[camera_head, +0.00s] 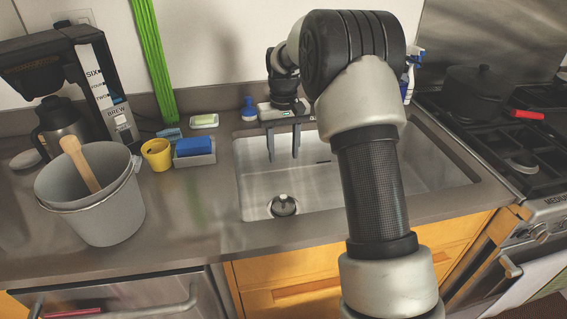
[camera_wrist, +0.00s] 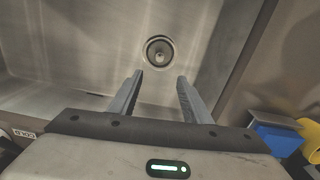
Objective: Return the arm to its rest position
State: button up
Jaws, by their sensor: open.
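My gripper (camera_head: 284,146) hangs over the metal sink (camera_head: 325,205) with its two fingers pointing down. It is open, with nothing between the fingers. The wrist view shows the two apart fingers (camera_wrist: 160,95) above the sink basin (camera_wrist: 80,50), with the drain (camera_wrist: 160,50) beyond them. My arm is stretched forward from the bottom of the head view and bends down at the far end of the sink. It hides part of the basin and the wall behind.
Left of the sink are a grey bucket (camera_head: 110,207) with a wooden handle, a yellow cup (camera_head: 156,155), a blue sponge (camera_head: 193,146) in a holder and a coffee maker (camera_head: 95,75). A stove with a black pot (camera_head: 478,92) is on the right. A spray bottle (camera_head: 409,78) stands behind my arm.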

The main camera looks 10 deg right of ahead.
jog(key=s+r+t, duration=0.3)
jog(key=s+r, duration=1.3)
jog(key=r, duration=0.1)
jog(key=s+f+t, duration=0.1)
jog(key=s+t, duration=0.2)
jog(key=s, duration=1.5)
notch_tip(320, 180, up, 14)
jog(key=p, duration=1.4)
jog(key=shift+r+m, duration=0.2)
jog(key=shift+m, duration=0.2)
